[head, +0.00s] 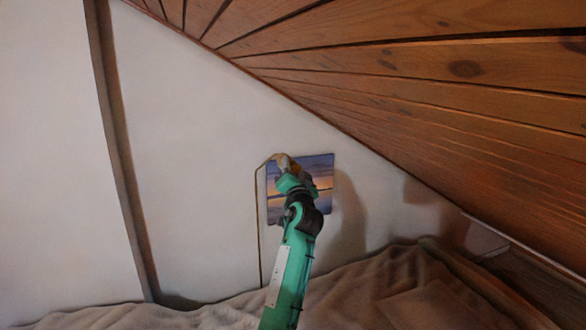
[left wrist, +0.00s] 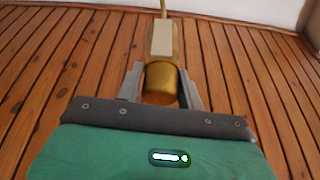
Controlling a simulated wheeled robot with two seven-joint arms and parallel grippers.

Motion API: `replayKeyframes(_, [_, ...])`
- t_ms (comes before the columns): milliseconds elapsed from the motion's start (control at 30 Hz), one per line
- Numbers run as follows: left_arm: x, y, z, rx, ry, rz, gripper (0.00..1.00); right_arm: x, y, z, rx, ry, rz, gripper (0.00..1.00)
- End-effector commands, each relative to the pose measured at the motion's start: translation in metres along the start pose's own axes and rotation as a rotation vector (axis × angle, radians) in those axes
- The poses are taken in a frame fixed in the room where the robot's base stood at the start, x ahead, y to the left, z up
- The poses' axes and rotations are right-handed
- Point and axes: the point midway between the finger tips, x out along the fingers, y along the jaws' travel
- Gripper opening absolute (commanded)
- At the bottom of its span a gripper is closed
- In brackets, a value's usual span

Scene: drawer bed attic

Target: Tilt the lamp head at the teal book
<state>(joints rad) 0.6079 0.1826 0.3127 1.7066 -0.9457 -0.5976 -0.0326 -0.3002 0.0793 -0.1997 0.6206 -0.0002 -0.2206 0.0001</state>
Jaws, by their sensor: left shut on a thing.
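The lamp has a thin dark stem (head: 258,225) that rises beside the wall picture and bends over at the top. Its brass head (left wrist: 162,80) sits between the fingers of my left gripper (left wrist: 160,92) in the left wrist view. In the head view my left gripper (head: 288,170) is at the top of the lamp, shut on the head, which it partly hides. In the left wrist view the lamp's thin stem (left wrist: 163,8) runs away from the head at the top. I see no teal book in either view. My right gripper is not in view.
A sunset picture (head: 318,172) hangs on the white wall right behind my left gripper. A rumpled brown blanket (head: 365,290) lies below. The sloped wooden ceiling (head: 440,90) comes down low on the right. The wall to the left is clear apart from a dark post (head: 122,150).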

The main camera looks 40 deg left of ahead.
Motion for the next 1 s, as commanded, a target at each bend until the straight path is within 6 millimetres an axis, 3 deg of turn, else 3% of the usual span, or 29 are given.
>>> replayKeyframes(100, [0.000, 0.001, 0.001, 0.001, -0.001, 0.001, 0.15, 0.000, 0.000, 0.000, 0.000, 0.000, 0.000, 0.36])
replayKeyframes(133, [0.000, 0.001, 0.001, 0.001, -0.001, 0.001, 0.43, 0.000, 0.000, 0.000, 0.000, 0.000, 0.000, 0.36])
replayKeyframes(200, [0.000, 0.001, 0.001, 0.001, -0.001, 0.000, 0.56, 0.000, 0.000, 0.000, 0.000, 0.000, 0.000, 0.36])
replayKeyframes(467, [-0.001, 0.000, 0.000, -0.001, 0.000, 0.000, 0.56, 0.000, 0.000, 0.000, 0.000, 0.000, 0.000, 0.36])
replayKeyframes(633, [-0.012, 0.002, 0.002, -0.001, 0.001, 0.001, 0.56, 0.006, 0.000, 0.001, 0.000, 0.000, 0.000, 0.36])
replayKeyframes(1000, [-0.092, 0.003, 0.004, -0.004, 0.000, 0.001, 0.56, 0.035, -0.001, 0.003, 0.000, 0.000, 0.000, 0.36])
